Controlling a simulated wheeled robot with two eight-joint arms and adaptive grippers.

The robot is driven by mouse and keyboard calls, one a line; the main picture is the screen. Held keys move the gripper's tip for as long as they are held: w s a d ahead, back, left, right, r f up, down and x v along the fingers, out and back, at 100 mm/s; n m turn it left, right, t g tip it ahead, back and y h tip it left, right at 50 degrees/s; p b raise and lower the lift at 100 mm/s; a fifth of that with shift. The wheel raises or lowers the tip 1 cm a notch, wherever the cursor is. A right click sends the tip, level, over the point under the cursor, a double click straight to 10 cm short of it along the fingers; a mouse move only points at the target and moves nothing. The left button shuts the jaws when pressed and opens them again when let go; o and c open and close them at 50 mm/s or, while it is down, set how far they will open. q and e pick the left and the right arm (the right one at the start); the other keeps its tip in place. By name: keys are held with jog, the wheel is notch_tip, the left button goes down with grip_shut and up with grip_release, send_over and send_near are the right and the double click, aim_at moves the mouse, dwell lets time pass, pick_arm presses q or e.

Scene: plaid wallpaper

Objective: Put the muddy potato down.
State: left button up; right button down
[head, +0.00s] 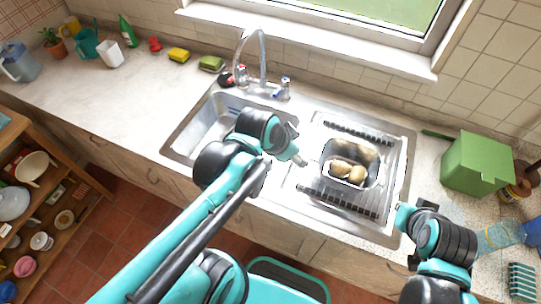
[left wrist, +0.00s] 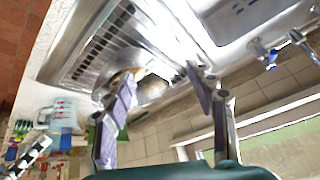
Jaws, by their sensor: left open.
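The sink bowl (head: 190,135) is left of the drainboard, with a tap (head: 262,55) behind it. A green box (head: 477,163) and a clear jug (head: 497,237) stand on the right counter.

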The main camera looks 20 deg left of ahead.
pick_arm(q)
jog(key=s+a+n+t+y, duration=0.1)
jog(key=s+a+n+y, duration=0.1)
jog(key=s+a+n, duration=0.2)
jog(key=shift+s+a+n+t, duration=0.35)
jog(key=shift+a+n, duration=0.4)
jog(key=shift+n, duration=0.35)
notch_tip(320, 180, down, 6)
jog(key=b, duration=0.6)
